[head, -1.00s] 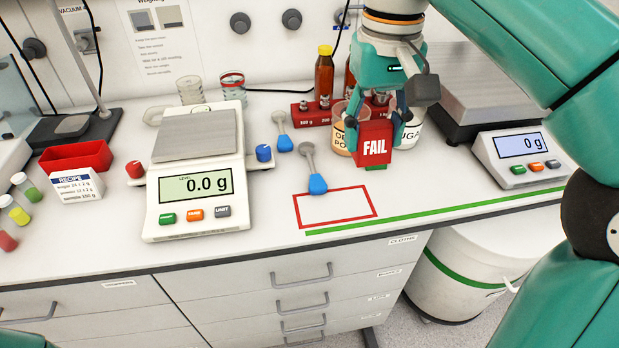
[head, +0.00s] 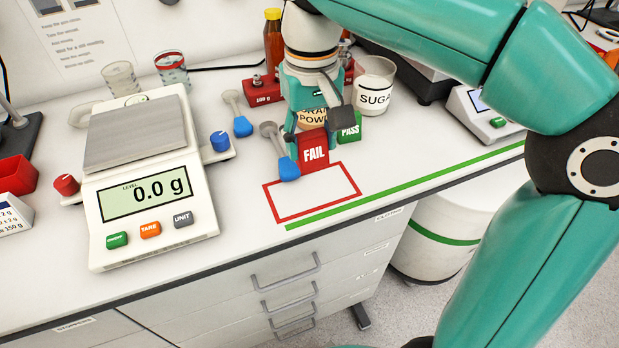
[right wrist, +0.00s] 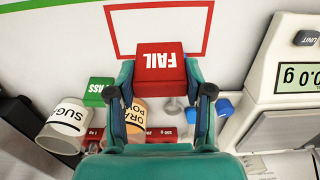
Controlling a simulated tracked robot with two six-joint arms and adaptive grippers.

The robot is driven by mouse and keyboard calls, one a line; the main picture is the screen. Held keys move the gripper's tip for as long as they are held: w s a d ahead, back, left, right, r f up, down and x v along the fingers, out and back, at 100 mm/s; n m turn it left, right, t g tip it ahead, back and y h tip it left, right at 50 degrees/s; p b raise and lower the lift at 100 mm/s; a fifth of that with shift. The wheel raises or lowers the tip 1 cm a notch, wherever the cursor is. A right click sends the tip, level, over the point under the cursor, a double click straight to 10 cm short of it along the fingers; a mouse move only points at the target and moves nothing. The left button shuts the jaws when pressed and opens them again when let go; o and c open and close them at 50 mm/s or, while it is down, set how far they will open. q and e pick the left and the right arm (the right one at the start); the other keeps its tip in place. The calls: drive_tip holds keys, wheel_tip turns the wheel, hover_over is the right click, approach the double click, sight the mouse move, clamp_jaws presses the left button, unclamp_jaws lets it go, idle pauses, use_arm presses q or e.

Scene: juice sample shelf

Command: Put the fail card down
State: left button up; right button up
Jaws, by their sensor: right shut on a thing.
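The red fail card (head: 314,152), a block with white FAIL lettering, is between the fingers of my right gripper (head: 308,140), which is shut on it. It also shows upside down in the right wrist view (right wrist: 160,68), with a finger on each side. In the head view the card is just behind the red-outlined rectangle (head: 270,203) on the bench; in the wrist view it overlaps the outline's edge. I cannot tell whether its base touches the bench. The green pass card (head: 350,130) stands just right of it. My left gripper is not in view.
Blue-ended scoops (head: 241,122) lie left of the gripper. The scale (head: 150,210) reading 0.0 g stands at left. A sugar tub (head: 374,90) and an orange powder tub (right wrist: 133,117) are close by. A green line (head: 420,180) runs along the front. The outlined rectangle is empty inside.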

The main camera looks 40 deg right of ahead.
sight(311, 135)
wheel_tip(311, 135, down, 7)
drive_tip(key=shift+f+b, duration=0.15)
drive_tip(key=shift+b, duration=0.6)
drive_tip(key=o, duration=1)
drive_tip(key=shift+f, duration=0.1)
drive_tip(key=shift+o, duration=0.2)
wheel_tip(311, 135, up, 11)
drive_tip(key=p, duration=0.3)
drive_tip(key=shift+r, duration=0.65)
